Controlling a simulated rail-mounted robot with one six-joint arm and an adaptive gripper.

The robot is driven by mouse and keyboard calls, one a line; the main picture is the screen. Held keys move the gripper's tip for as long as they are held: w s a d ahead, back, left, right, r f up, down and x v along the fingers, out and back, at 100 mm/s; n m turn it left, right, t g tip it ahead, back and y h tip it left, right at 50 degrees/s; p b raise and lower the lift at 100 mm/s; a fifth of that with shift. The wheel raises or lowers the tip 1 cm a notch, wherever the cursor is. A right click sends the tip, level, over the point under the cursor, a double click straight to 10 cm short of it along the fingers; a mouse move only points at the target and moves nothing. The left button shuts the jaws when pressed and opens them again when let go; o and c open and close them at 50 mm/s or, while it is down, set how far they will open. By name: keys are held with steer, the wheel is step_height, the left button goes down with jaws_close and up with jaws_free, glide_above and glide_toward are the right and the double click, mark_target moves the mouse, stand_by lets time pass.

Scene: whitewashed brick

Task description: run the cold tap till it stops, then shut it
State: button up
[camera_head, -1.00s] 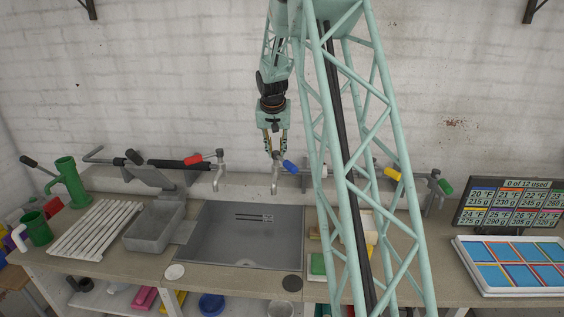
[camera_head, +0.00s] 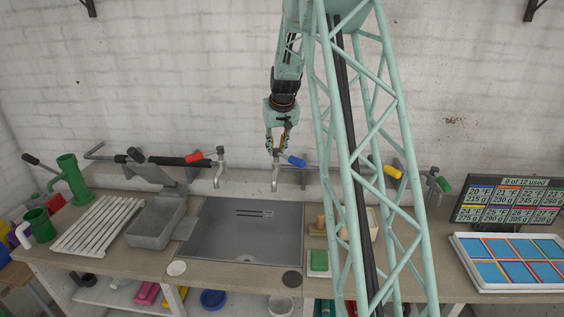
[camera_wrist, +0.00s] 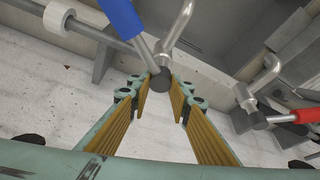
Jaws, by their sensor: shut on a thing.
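The cold tap is a metal tap with a blue lever (camera_head: 296,161) on the wall rail above the sink (camera_head: 245,245). Its spout (camera_head: 275,180) points down over the sink's back edge, and I see no water stream. My gripper (camera_head: 277,152) points down at the tap's top, shut on it. In the wrist view its yellow-padded fingers (camera_wrist: 160,92) stand on both sides of the dark round hub (camera_wrist: 160,78) at the lever's base. The blue lever (camera_wrist: 122,18) runs away to the upper left there. The exact contact is hard to see.
A red-lever tap (camera_head: 194,157) is to the left; yellow (camera_head: 392,171) and green (camera_head: 444,185) levers are to the right. A grey trough (camera_head: 158,222), slatted rack (camera_head: 98,225) and green pump (camera_head: 69,178) stand left. A screen (camera_head: 512,200) reads "0 of 12 used".

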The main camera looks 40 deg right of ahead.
steer(key=shift+s+f, duration=0.15)
steer(key=o, duration=1)
steer(key=shift+c, duration=0.2)
steer(key=shift+r, duration=0.25)
steer(key=v, duration=1.1)
steer(key=shift+r, duration=0.35)
